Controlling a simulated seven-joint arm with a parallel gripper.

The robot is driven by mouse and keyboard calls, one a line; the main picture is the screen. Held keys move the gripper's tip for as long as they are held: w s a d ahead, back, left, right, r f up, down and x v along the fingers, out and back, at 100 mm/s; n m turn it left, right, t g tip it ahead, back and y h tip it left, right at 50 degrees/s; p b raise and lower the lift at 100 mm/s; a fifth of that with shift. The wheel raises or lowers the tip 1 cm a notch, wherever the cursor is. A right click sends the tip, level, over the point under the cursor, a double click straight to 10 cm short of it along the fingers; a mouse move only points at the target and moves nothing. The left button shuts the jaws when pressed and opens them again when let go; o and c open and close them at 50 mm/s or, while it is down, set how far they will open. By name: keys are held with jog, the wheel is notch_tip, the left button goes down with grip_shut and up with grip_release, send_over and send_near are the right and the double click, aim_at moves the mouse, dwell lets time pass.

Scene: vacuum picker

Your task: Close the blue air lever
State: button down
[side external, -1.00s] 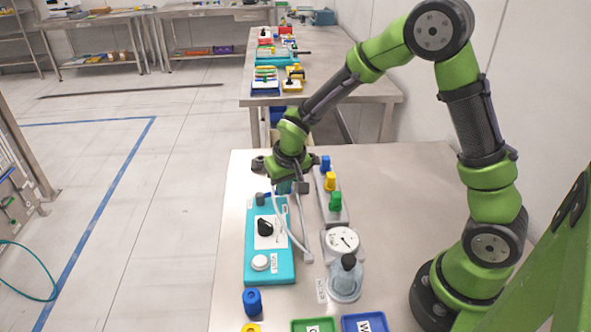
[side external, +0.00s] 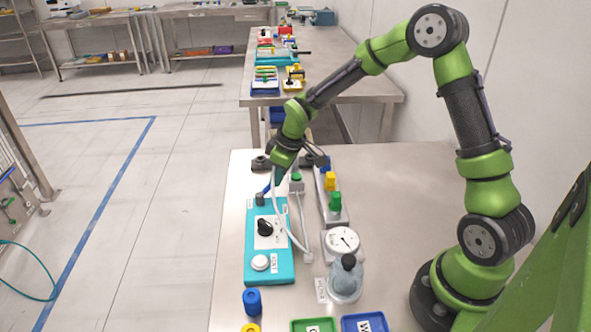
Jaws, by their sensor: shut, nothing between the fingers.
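The blue air lever (side external: 267,188) is a small blue bar at the far end of the teal panel (side external: 255,268), next to a grey cylindrical knob (side external: 260,199). It slants up to the right, and its upper end is partly hidden by my gripper. My gripper (side external: 278,182) points down at the far end of the panel, close beside the lever on its right. Its fingers are together with nothing between them. I cannot tell whether they touch the lever.
A black dial (side external: 265,228) and a white button (side external: 260,262) sit on the panel. White tubing (side external: 301,222) loops along its right.

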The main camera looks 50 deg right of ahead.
jog(key=shift+w+n+g+y, duration=0.2)
jog(key=shift+w+n, duration=0.3)
jog(key=shift+n, duration=0.45)
jog(key=shift+w+n+g+y, duration=0.1)
jog(key=shift+w+n+y, duration=0.3)
jog(key=shift+n, duration=0.55)
jog(key=shift+w, duration=0.4)
jog(key=shift+w+d, duration=0.1)
jog(key=s+d, duration=0.1)
jog(key=s+d+r, duration=0.1)
jog(key=s, duration=0.1)
jog(key=shift+s+d, duration=0.25)
jog(key=shift+d, duration=0.05)
jog(key=a+v, duration=0.1)
jog(key=v, duration=0.8)
jog(key=shift+r, duration=0.4)
